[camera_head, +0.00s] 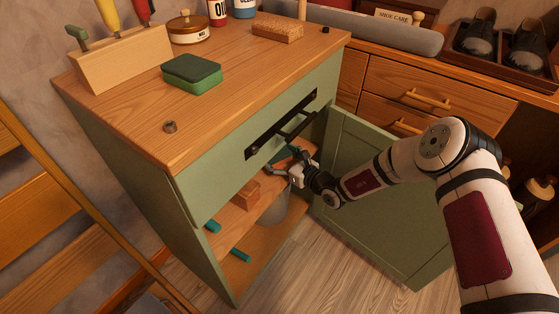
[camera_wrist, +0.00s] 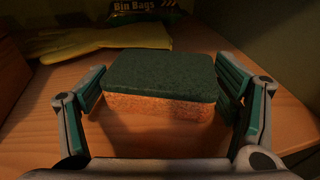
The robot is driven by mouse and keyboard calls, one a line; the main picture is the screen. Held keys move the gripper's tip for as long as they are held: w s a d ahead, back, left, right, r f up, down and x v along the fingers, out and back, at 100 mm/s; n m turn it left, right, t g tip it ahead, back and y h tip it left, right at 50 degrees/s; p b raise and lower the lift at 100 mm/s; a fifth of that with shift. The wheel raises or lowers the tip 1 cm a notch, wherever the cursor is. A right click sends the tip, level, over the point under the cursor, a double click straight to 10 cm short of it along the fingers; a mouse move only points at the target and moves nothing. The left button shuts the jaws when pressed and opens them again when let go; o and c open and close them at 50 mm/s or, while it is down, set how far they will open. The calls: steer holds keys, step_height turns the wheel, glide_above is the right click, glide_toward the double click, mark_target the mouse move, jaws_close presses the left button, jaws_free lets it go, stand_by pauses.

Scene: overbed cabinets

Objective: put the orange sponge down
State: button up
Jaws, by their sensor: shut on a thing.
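The orange sponge (camera_wrist: 158,108) has a dark green scouring layer on top. It sits level between the two teal-padded fingers of my gripper (camera_wrist: 162,88) in the wrist view. My gripper is shut on it. The sponge is just over or on a wooden shelf (camera_wrist: 60,125); I cannot tell whether it touches. In the head view my gripper (camera_head: 284,168) reaches into the open green cabinet (camera_head: 225,170), under its black handle bar. The sponge is not clearly visible there.
Behind the sponge lie a yellow glove (camera_wrist: 105,40) and a dark bin-bags pack (camera_wrist: 140,12). An orange-brown block (camera_head: 246,194) is on a cabinet shelf. A green sponge (camera_head: 191,74) and a tan brush (camera_head: 278,31) are on top. The open door (camera_head: 385,215) stands right of my gripper.

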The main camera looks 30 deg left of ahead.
steer(key=shift+f, duration=0.15)
steer(key=o, duration=0.7)
steer(key=shift+d+r, duration=0.2)
steer(key=p+v, duration=0.4)
steer(key=v, duration=0.7)
steer(key=shift+s+d, duration=0.2)
steer(key=shift+d, duration=0.1)
